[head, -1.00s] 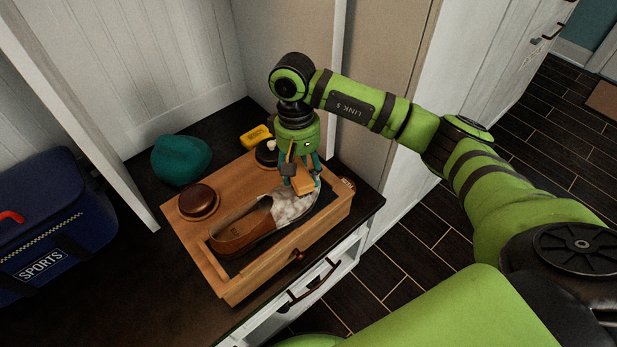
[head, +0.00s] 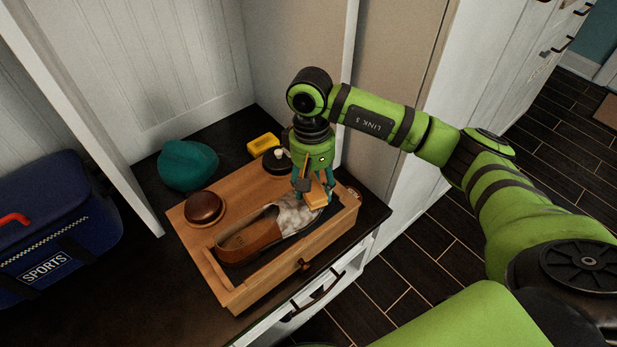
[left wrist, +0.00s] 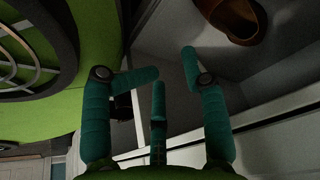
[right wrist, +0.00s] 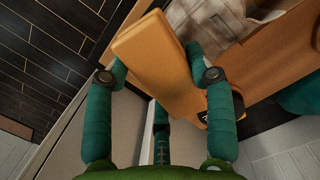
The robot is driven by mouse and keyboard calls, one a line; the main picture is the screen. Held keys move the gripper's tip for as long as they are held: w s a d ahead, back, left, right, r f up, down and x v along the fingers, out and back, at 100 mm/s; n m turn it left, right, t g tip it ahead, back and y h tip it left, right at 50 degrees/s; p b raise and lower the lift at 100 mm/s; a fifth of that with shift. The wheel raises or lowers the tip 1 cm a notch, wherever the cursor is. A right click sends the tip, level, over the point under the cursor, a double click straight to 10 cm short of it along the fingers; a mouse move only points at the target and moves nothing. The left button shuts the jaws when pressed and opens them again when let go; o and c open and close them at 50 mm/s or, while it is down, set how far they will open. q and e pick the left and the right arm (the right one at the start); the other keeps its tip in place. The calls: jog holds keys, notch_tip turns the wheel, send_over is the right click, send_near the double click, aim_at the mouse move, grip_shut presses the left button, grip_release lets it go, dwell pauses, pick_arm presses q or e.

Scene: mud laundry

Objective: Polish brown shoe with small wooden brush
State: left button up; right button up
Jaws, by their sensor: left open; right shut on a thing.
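The brown shoe (head: 250,240) lies in the recessed tray of a wooden shoe-care box (head: 236,296). Its heel end is clean brown leather, while its toe end has a patchy whitish coat with brown showing through. My right gripper (head: 313,187) points down over the toe, shut on the small wooden brush (head: 318,198). In the right wrist view the brush (right wrist: 157,60) sits between the fingers, above the whitish toe (right wrist: 208,22); whether it touches the shoe is unclear. My left gripper (left wrist: 170,68) is open and empty in the left wrist view, away from the box.
A round brown wooden piece (head: 204,207) sits on the box's left corner, and a dark round tin (head: 276,160) at its back. A yellow block (head: 263,145), a teal cloth item (head: 187,165) and a blue sports bag (head: 52,220) surround it. A white wall panel rises behind.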

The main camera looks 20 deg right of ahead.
pick_arm(q)
jog(key=shift+f+b, duration=0.3)
pick_arm(e)
jog(key=shift+f, duration=0.1)
dwell(0.5)
jog(key=shift+w, duration=0.1)
